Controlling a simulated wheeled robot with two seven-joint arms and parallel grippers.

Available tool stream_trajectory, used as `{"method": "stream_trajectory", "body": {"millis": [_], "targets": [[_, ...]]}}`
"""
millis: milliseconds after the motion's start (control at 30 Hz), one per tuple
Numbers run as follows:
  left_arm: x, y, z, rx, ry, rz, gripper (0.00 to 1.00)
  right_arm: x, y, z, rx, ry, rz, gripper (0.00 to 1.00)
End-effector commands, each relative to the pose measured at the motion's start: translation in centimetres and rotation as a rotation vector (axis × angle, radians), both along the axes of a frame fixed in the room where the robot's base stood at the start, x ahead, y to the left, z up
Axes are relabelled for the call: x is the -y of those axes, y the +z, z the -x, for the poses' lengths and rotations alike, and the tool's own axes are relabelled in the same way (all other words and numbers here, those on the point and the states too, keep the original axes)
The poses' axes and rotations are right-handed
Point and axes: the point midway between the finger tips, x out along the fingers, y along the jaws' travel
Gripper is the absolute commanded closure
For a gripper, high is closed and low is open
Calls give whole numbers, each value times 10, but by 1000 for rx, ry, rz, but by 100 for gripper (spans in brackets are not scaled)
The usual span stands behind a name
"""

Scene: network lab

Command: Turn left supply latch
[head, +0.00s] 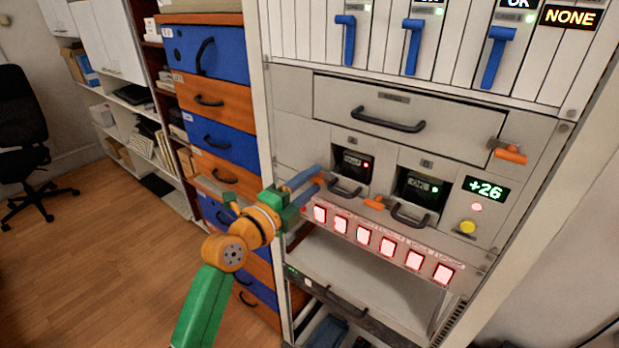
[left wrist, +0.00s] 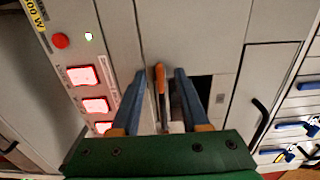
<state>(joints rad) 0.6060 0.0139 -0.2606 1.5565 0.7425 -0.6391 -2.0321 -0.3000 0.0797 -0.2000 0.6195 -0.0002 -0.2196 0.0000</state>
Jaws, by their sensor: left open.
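The left supply (head: 352,163) is a module in the grey rack with a dark display and a red light. Its orange latch (head: 318,180) shows at its lower left, partly hidden by my gripper; in the left wrist view the latch (left wrist: 160,80) stands as a narrow orange bar between the fingers. My left gripper (head: 314,181) is open, with its blue fingers on either side of the latch, apart from it as far as I can see. The fingers also show in the left wrist view (left wrist: 160,75). My right gripper is not in view.
The right supply (head: 417,188) has a green light and its own orange latch (head: 374,203). A row of lit red-white buttons (head: 388,247) lies just below. A drawer with a black handle (head: 388,121) is above. Blue and orange drawers (head: 210,100) stand left of the rack.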

Motion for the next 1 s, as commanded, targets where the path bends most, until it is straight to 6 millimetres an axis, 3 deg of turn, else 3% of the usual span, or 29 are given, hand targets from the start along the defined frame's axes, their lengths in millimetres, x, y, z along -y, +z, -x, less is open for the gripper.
{"method": "stream_trajectory", "body": {"millis": [200, 400, 733, 1000], "targets": [[0, -1, -1, -1, 1, -1, 55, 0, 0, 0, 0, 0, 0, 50], [0, -1, 0, -1, 1, -1, 100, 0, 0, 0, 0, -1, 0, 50], [0, -1, 0, -9, 1, 11, 100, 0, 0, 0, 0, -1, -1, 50], [0, -1, 0, -84, 2, 116, 100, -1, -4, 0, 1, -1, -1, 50]]}}
